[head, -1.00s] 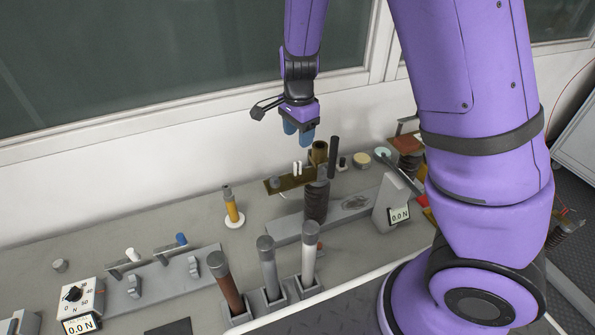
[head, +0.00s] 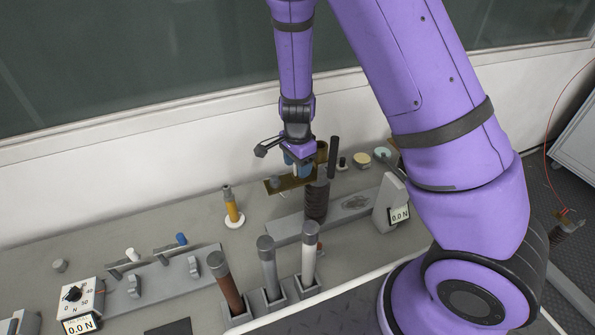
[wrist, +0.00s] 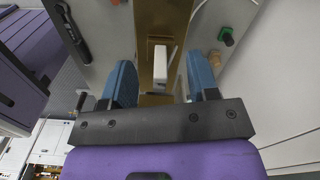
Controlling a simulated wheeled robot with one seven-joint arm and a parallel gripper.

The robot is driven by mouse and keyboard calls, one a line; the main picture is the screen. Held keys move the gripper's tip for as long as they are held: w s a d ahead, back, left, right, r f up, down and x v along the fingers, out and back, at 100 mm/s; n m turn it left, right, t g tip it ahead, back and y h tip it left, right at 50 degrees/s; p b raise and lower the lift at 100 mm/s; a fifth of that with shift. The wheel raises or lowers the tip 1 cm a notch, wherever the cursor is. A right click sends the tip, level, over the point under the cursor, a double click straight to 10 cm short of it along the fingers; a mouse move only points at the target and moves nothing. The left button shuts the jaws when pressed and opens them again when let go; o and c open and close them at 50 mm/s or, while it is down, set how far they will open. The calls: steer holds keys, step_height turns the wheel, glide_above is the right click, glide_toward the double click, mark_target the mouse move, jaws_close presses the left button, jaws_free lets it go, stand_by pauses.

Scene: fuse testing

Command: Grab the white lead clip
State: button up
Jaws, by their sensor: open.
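The white clip (wrist: 160,66) is a small upright white piece on a brass plate (wrist: 163,18) in the wrist view. My gripper (wrist: 160,72) is open, with one blue finger on each side of the clip and a gap on both sides. In the head view my gripper (head: 298,164) is low over the brass plate (head: 275,185), and its fingers hide most of the clip.
A tall black rod (head: 332,157) and a ribbed dark insulator (head: 316,202) stand close to the gripper. A yellow post (head: 231,206) is to the left. Brown, grey and white capped tubes (head: 268,268) stand in front. Another white piece (head: 132,254) is on the left rack.

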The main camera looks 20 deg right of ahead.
jaws_close()
